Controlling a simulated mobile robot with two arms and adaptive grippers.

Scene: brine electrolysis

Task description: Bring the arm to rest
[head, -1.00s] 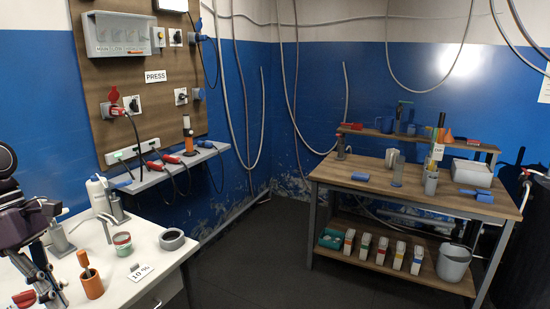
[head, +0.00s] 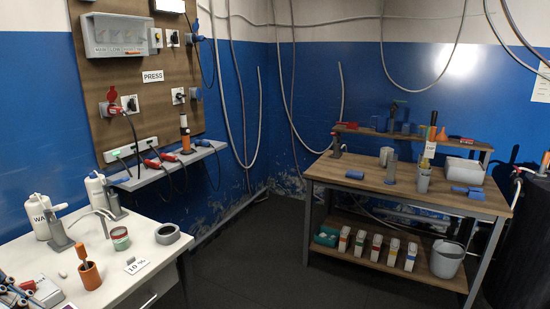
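Neither of my grippers shows in the head view now, and no part of either arm can be made out for sure. The white table (head: 150,288) at the lower left is unobstructed by an arm.
A wooden workbench (head: 330,170) with a lower shelf stands at the back right. It bears blue-handled tools (head: 467,192) and a white tub (head: 464,170). A grey wall shelf (head: 150,176) holds red plugs. The dark floor (head: 240,260) between is clear.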

